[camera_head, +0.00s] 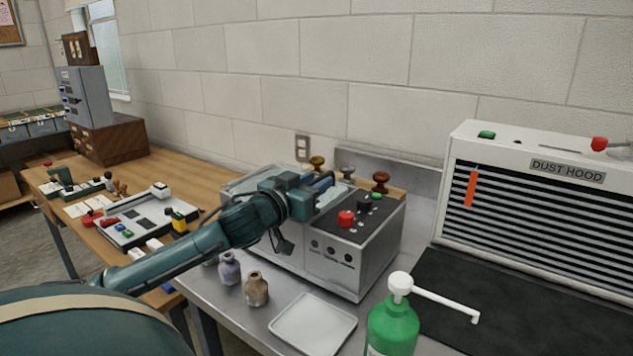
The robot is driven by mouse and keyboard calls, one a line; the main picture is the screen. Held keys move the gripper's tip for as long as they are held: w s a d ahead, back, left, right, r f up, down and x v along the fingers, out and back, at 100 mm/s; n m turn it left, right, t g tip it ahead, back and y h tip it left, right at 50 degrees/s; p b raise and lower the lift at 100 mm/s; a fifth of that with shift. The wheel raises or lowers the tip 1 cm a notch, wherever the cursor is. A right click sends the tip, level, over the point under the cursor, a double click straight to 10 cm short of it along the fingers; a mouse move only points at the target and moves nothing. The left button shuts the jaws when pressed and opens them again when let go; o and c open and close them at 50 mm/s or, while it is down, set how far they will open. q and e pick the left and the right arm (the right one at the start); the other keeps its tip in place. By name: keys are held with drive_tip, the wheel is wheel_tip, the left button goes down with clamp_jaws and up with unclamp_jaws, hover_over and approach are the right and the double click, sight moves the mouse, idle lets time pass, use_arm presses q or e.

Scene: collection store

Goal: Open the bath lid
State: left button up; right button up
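The bath is a grey metal box (336,277) on the steel bench, with a dark control panel on its right top bearing a red button (346,218) and a green button. Its pale lid (238,186) shows at the top left and looks closed, though my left arm hides much of it. My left gripper (322,186) is over the top of the bath, at the lid's right part. Whether its fingers touch the lid, or are open or shut, I cannot tell. My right gripper is not in view.
In front of the bath stand small jars (257,288) and a white tray (313,324). A green pump bottle (392,328) stands at the front right. A dust hood (540,205) is at right. Several knobbed items (380,181) stand behind the bath. A wooden table (160,170) is at left.

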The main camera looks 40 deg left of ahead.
use_arm(q)
drive_tip(key=shift+w, duration=0.55)
clamp_jaws()
idle(0.4)
